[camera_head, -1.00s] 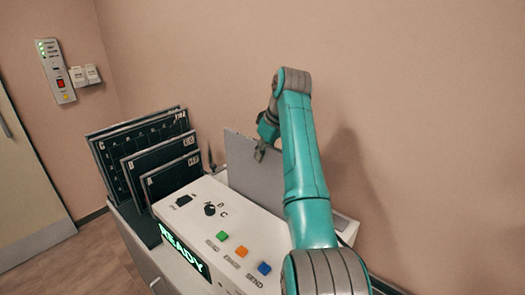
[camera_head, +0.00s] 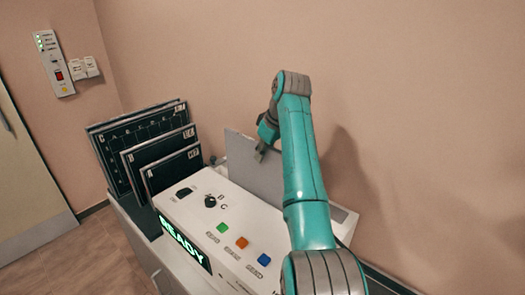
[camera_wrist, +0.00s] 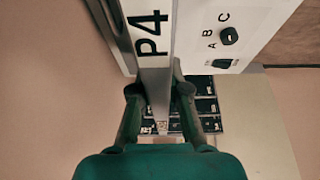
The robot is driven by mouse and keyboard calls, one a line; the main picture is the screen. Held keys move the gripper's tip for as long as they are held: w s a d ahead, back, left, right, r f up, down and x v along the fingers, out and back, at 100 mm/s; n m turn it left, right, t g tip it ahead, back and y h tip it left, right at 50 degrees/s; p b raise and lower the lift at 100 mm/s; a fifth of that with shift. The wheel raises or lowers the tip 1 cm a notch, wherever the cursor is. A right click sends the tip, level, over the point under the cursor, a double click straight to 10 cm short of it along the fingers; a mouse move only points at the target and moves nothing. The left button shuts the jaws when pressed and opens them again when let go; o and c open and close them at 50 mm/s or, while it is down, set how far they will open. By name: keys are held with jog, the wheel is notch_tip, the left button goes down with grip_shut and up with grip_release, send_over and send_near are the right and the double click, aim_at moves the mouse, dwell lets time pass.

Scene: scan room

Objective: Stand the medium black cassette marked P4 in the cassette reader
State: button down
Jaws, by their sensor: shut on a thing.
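My gripper (camera_head: 262,152) is shut on the top of a thin upright panel, the cassette (camera_head: 262,170), whose visible face is grey. In the wrist view its pale edge strip, marked P4 (camera_wrist: 148,35), runs up from between my fingers (camera_wrist: 158,93). The cassette stands at the back of the white cassette reader (camera_head: 228,205), close behind its control panel. Its lower edge is hidden behind the reader's top, so I cannot tell how deep it sits. The reader's display (camera_head: 184,243) reads READY.
A rack (camera_head: 137,222) left of the reader holds several dark cassettes (camera_head: 150,135) upright. The reader's top carries a black knob (camera_head: 210,201) and green, orange and blue buttons (camera_head: 242,243). The bare wall (camera_head: 400,100) is close behind.

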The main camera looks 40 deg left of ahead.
jog(key=shift+f, duration=0.8)
jog(key=shift+f, duration=0.3)
jog(key=shift+f, duration=0.1)
jog(key=c, duration=1.1)
grip_release()
jog(key=shift+f, duration=0.15)
jog(key=v, duration=1.2)
jog(key=shift+a+r, duration=0.1)
jog(key=shift+r, duration=3.1)
